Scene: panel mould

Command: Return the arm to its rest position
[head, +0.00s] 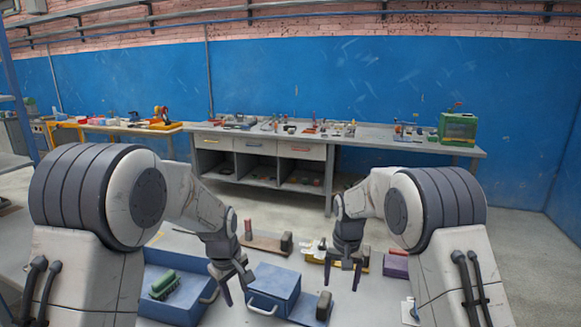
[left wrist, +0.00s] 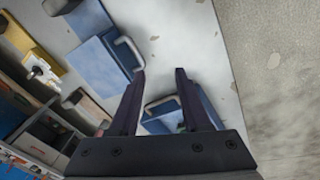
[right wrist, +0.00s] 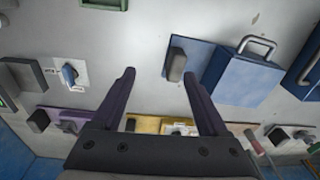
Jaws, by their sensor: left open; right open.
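My left gripper (head: 237,287) hangs over the light table in the head view, between an open blue box and a closed blue box. Its two dark fingers are apart and empty in the left wrist view (left wrist: 160,72). My right gripper (head: 342,285) points down over the table, right of the closed blue box. Its fingers are apart with nothing between them in the right wrist view (right wrist: 159,73). Both arms are bent, with the forearms reaching inward and the grippers hanging in front.
The open blue box (head: 180,312) holds a green part (head: 165,285). The closed blue box (head: 275,285) has a handle. A yellow plate (head: 318,257) and a purple block (head: 396,266) lie farther back. A grey workbench (head: 395,143) stands by the blue wall.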

